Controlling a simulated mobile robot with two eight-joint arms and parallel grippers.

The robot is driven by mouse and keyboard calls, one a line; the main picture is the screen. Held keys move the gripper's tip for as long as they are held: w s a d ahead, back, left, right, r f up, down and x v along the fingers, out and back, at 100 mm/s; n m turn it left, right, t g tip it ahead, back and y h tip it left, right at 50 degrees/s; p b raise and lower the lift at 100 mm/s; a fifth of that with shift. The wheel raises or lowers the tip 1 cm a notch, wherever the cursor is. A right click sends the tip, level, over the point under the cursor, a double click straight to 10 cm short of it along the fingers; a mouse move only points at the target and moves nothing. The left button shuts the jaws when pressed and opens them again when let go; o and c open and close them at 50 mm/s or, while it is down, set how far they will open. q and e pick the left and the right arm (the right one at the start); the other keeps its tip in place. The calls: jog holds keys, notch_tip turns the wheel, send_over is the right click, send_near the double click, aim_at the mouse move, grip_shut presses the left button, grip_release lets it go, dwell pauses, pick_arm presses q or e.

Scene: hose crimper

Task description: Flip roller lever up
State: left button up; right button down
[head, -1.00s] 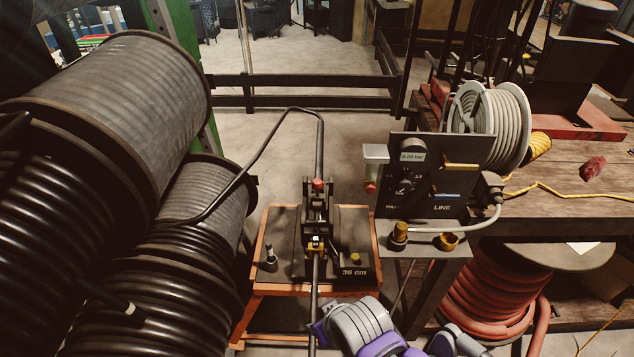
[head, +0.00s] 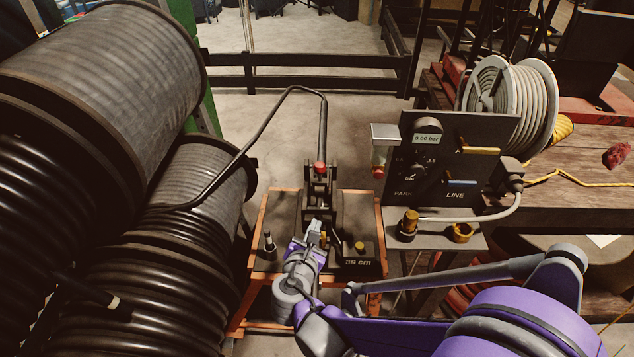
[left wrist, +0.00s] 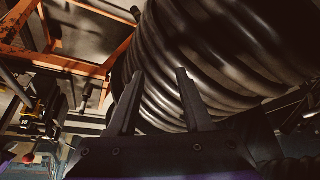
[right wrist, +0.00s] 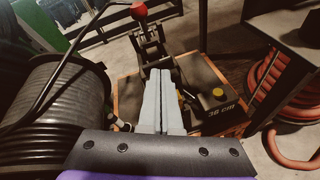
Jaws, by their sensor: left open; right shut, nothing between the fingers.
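The roller feeder (head: 318,190) is a black upright mechanism on an orange-framed stand (head: 262,215). A red ball knob (head: 319,167) tops it, and also shows in the right wrist view (right wrist: 139,10). I take this knob to belong to the roller lever. A black hose (head: 322,125) arcs from the left spools into its far side. My right gripper (head: 314,230) is shut and empty, in front of the feeder and below the knob; contact cannot be told. It hides the feeder's lower front. My left gripper (left wrist: 155,72) is open and empty, facing a hose spool (left wrist: 215,55).
Large black hose spools (head: 95,75) crowd the left. A box marked 36 cm (head: 358,242) sits right of the feeder. A gauge panel (head: 455,165) with brass fittings stands further right, before a workbench (head: 590,190). Open floor lies behind the feeder.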

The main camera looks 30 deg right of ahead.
aim_at(314, 207)
jog(key=n, duration=0.1)
jog(key=w+n+t, duration=0.1)
jog(key=w+a+n, duration=0.1)
jog(key=shift+r+t+h, duration=0.25)
jog(key=shift+t+h, duration=0.05)
jog(key=x, duration=0.9)
jog(key=shift+w+d, duration=0.2)
jog(key=w+d+r, duration=0.1)
jog(key=w+d+r+p, duration=0.1)
jog(key=w, duration=0.1)
jog(key=shift+d, duration=0.25)
